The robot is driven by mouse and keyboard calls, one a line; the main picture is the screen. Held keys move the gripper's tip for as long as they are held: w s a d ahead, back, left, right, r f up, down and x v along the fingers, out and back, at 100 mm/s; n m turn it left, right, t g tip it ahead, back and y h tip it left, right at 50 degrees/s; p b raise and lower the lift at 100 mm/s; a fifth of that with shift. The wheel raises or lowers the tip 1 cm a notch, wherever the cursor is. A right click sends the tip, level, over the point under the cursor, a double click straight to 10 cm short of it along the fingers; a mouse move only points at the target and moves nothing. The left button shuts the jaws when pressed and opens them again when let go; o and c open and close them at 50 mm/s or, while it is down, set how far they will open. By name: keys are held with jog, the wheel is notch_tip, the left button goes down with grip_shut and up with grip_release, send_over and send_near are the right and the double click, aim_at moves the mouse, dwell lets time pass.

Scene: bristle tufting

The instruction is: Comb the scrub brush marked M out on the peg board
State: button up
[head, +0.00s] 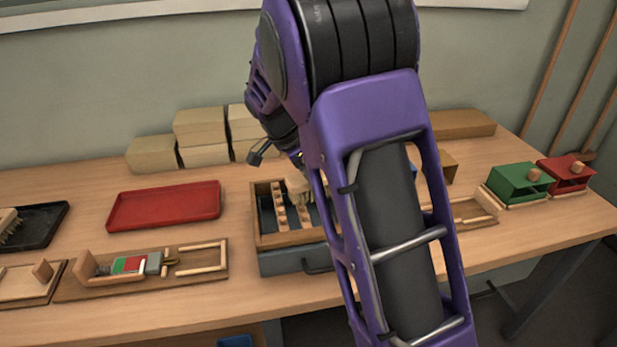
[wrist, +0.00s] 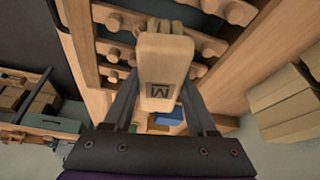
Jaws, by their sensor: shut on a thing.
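A wooden scrub brush (wrist: 168,62) with a black M on its block is held between the two dark fingers of my gripper (wrist: 162,92) in the wrist view. In the head view the pale brush (head: 298,188) is partly hidden by my arm. The peg board (head: 279,214) is a wooden-framed box with rows of wooden pegs, and its right part is hidden by my arm. In the wrist view its pegs (wrist: 113,50) show behind the brush. The bristles are over or among the pegs; I cannot tell whether they touch.
A red tray (head: 164,206) lies left of the peg board. A black tray (head: 45,217) with another brush stands at far left. A wooden fixture (head: 200,288) lies at the front left. Cardboard boxes (head: 199,127) stand behind. Green (head: 519,179) and red (head: 566,172) boxes stand at right.

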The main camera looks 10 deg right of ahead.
jog(key=shift+s+b, duration=0.7)
jog(key=shift+s, duration=1.45)
jog(key=shift+w+r+p, duration=0.1)
jog(key=shift+w+p, duration=0.6)
jog(key=shift+w, duration=1.5)
jog(key=shift+w+f, duration=0.25)
jog(key=shift+w, duration=0.75)
jog(key=shift+s+b, duration=0.7)
jog(key=shift+s, duration=2.5)
jog(key=shift+w+p, duration=1.3)
jog(key=shift+w, duration=2.65)
notch_tip(320, 180, up, 6)
jog(key=p, duration=0.3)
jog(key=shift+r+p, duration=0.2)
jog(key=shift+p, duration=0.2)
